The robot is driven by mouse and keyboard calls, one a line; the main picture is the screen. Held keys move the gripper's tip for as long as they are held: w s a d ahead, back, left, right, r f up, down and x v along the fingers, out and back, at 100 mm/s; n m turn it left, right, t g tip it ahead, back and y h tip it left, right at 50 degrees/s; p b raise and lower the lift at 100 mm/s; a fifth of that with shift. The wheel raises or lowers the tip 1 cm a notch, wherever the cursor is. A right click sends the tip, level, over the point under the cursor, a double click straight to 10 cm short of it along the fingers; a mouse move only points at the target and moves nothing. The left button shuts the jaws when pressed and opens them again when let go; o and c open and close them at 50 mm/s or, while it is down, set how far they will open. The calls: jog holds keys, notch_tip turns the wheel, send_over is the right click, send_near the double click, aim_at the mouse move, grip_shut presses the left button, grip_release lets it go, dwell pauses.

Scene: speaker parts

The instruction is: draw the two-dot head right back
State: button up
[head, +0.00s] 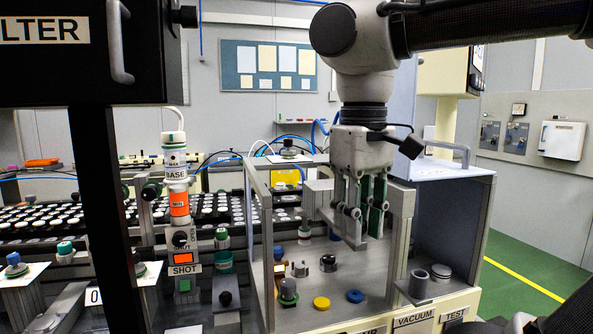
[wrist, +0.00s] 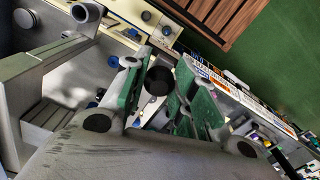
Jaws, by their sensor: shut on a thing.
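My gripper (head: 365,225) points down into the open-fronted grey-framed bay in the head view, at its upper right. Its green-padded fingers are close together. In the wrist view the fingers (wrist: 158,85) stand either side of a dark round knob (wrist: 158,79), and the gripper is shut on it. A grey block (head: 318,198) sits just left of the fingers in the head view; I cannot tell whether it is part of the two-dot head. No two-dot mark can be made out, and the fingers hide most of what is held.
Frame posts (head: 267,250) stand close to the left. A grey cup (head: 419,283) stands on the right-hand ledge.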

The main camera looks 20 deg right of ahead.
jog(key=shift+s, duration=1.6)
jog(key=o, duration=1.1)
